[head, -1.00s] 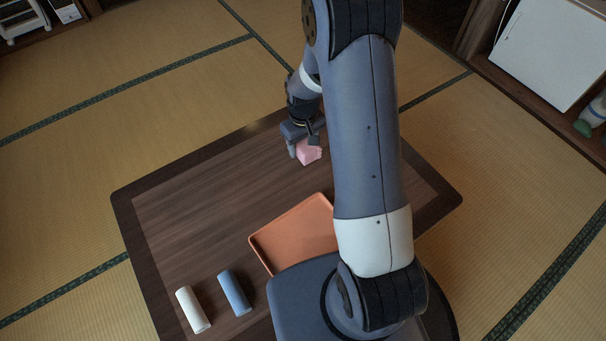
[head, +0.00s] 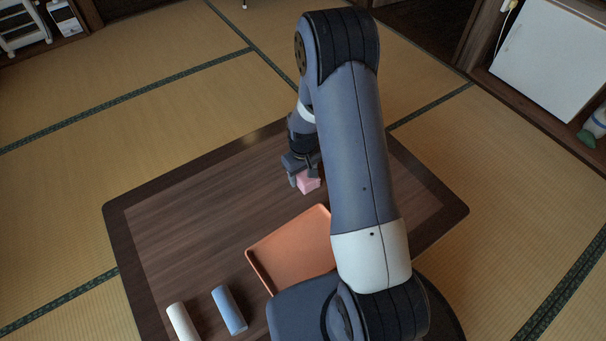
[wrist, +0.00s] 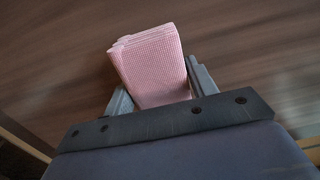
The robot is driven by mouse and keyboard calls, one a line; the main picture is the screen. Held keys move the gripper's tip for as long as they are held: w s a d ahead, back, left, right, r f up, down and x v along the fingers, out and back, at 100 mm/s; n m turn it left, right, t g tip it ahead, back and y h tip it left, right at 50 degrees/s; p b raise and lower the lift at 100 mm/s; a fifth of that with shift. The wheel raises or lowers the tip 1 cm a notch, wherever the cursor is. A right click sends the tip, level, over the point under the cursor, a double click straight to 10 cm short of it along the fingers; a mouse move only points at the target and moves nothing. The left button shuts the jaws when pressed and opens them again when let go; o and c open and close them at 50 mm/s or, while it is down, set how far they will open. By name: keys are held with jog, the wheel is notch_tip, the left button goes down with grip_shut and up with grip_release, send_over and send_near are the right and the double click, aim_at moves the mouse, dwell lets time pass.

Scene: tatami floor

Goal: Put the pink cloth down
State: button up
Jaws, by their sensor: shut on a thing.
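The pink cloth (head: 309,183) is a small folded bundle between the fingers of my gripper (head: 306,175), over the far part of the dark wooden table (head: 190,218). In the wrist view the folded cloth (wrist: 150,62) sticks out past the fingertips, with waffle-like texture and stacked folds at its edge. My gripper (wrist: 155,88) is shut on it, one finger on each side. I cannot tell whether the cloth touches the tabletop.
An orange tray (head: 290,250) lies on the table, partly hidden behind my arm. A blue roll (head: 229,309) and a white roll (head: 182,322) lie at the near left.

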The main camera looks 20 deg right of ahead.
jog(key=shift+f, duration=0.2)
jog(key=o, duration=1)
jog(key=shift+c, duration=0.2)
jog(key=shift+r, duration=0.15)
notch_tip(320, 180, up, 12)
jog(key=p, duration=0.5)
notch_tip(320, 180, down, 13)
jog(key=b, duration=0.5)
jog(key=shift+b, duration=0.35)
jog(key=shift+r+p, duration=1.15)
jog(key=shift+r, duration=1.1)
jog(key=shift+f, duration=0.1)
